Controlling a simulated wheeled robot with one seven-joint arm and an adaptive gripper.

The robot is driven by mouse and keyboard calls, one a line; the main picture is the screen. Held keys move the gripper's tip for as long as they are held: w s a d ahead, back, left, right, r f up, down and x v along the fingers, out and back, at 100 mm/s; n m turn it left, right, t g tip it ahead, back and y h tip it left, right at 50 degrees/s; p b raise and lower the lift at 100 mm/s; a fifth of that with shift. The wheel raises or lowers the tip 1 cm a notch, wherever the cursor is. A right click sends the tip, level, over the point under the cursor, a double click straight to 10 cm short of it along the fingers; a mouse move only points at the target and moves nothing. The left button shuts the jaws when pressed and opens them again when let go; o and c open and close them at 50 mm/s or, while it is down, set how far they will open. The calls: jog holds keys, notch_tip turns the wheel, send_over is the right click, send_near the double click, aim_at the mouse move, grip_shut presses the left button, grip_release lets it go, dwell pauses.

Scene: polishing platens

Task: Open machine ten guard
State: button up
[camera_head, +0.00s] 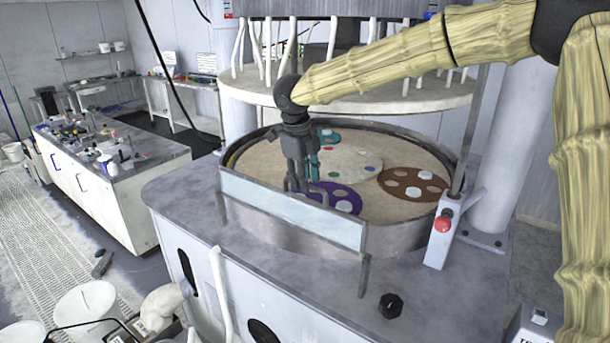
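The guard (295,213) is a long, pale, see-through panel at the front of the round polishing machine. It stands upright between two grey posts along the near rim. My gripper (307,190) points down from above, with its fingers at the panel's upper edge, over or just behind it. I cannot tell whether the fingers touch the panel, or whether they are open or shut. The round platen (392,209) behind the guard carries purple, teal, brown and white discs with small pieces. No number is legible on the machine.
A white control box with a red button (443,224) stands right of the guard. A black knob (391,305) sits on the front deck (190,190). A large upper plate (385,102) hangs above the platen. A cluttered bench (128,155) is left; buckets (84,303) stand front left.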

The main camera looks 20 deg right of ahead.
jog(key=shift+w+d+f, duration=0.1)
jog(key=shift+d+f, duration=0.05)
jog(key=shift+f, duration=0.3)
grip_shut()
jog(key=shift+a, duration=0.2)
